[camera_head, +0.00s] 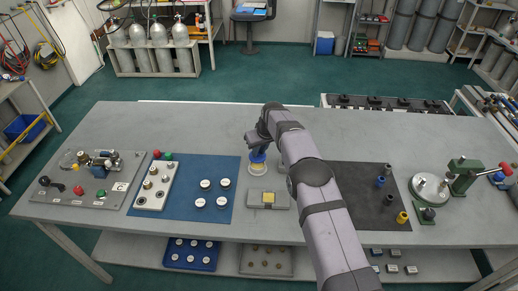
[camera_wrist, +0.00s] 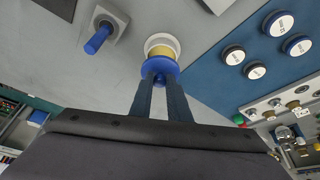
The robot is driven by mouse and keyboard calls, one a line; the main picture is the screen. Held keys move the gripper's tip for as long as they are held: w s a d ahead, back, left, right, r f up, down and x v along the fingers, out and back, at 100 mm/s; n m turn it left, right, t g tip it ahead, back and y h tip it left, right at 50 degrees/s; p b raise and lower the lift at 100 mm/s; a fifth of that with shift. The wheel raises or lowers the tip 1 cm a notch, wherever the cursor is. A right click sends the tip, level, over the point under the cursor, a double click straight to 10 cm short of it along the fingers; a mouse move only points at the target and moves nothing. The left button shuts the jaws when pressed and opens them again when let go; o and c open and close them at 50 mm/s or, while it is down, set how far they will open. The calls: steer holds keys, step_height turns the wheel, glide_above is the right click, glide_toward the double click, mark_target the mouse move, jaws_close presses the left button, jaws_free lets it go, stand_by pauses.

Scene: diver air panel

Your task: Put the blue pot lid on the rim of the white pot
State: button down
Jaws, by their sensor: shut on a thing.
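The blue pot lid (camera_head: 258,157) is in my gripper (camera_wrist: 160,86), which is shut on the lid's small knob. The lid also shows in the wrist view (camera_wrist: 158,68), at the fingertips. The white pot (camera_head: 254,169) stands on the grey bench between the blue mat and a small grey block. In the wrist view the pot's white rim (camera_wrist: 161,37) and yellowish inside show just beyond the lid, which hides the near part. The lid overlaps the pot in both views. I cannot tell whether they touch.
A blue mat (camera_head: 216,171) with several white round pieces and a pale fitting strip lies left. A grey block with a yellow top (camera_head: 268,199) sits close in front. A dark mat (camera_head: 365,180) with small cylinders lies right, beside a green vise-like stand (camera_head: 463,177).

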mark_target(259, 158)
steer(key=shift+f+b, duration=1.05)
steer(key=shift+f, duration=0.75)
steer(key=shift+b, duration=0.4)
stand_by(0.5)
steer(key=shift+f+b, duration=0.4)
steer(key=shift+b, duration=0.2)
stand_by(1.1)
stand_by(0.4)
steer(key=c, duration=1.2)
jaws_free()
steer(key=shift+r, duration=0.1)
steer(key=shift+r+p, duration=2.25)
steer(key=shift+r, duration=1.45)
